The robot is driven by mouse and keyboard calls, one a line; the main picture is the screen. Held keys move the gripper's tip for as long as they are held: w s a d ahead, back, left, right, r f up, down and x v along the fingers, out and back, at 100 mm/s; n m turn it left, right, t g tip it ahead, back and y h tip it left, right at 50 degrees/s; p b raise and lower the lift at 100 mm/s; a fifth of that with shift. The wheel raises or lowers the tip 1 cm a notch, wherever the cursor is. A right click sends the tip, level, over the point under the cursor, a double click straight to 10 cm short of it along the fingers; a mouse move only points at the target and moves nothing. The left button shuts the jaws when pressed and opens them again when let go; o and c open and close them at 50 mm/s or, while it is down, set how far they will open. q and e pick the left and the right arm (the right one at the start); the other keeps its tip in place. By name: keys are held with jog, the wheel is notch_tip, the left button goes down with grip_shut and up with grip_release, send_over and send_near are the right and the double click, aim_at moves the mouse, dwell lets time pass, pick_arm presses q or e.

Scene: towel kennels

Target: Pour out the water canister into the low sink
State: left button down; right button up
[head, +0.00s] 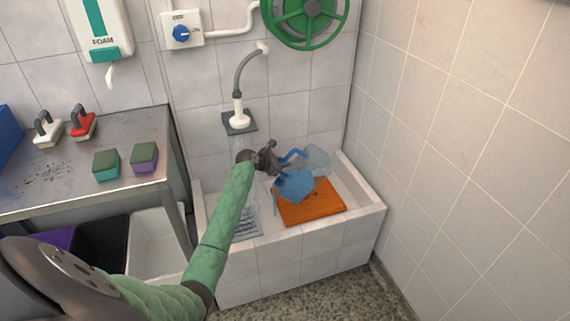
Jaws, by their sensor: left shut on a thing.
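The water canister (316,158) has a clear, pale body with a blue part (295,186) and a blue handle. It is tilted over the low sink (366,218), a white tiled basin in the corner. My left gripper (277,160) is shut on the canister at its handle side and holds it above the orange mat in the basin. A faint bluish streak shows below the canister's left side; I cannot tell if it is water. The gripper's fingertips are partly hidden. My right gripper is not in view.
The orange mat (312,208) and a grey grate (246,224) lie in the basin. A spray head (239,117) hangs on the wall above. A metal table (60,186) with brushes and sponges stands at left. A tiled wall (470,150) closes the right side.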

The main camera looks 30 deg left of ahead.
pick_arm(q)
jog(key=shift+s+a+r, duration=0.1)
jog(key=shift+a+r, duration=0.05)
jog(key=shift+a, duration=0.1)
jog(key=shift+s+a+r+t+h, duration=0.1)
jog(key=shift+s+a+t+h, duration=0.1)
jog(key=shift+t+h, duration=0.1)
jog(key=shift+a+n, duration=0.15)
jog(key=shift+n, duration=0.15)
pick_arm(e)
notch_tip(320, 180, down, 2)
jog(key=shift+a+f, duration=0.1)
pick_arm(q)
jog(key=shift+s, duration=0.1)
jog(key=shift+a+b, duration=0.1)
jog(key=shift+b, duration=0.2)
jog(key=shift+s+a, duration=0.1)
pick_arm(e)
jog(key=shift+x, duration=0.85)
pick_arm(q)
jog(key=shift+a+t+h, duration=0.1)
jog(key=shift+t+h, duration=0.2)
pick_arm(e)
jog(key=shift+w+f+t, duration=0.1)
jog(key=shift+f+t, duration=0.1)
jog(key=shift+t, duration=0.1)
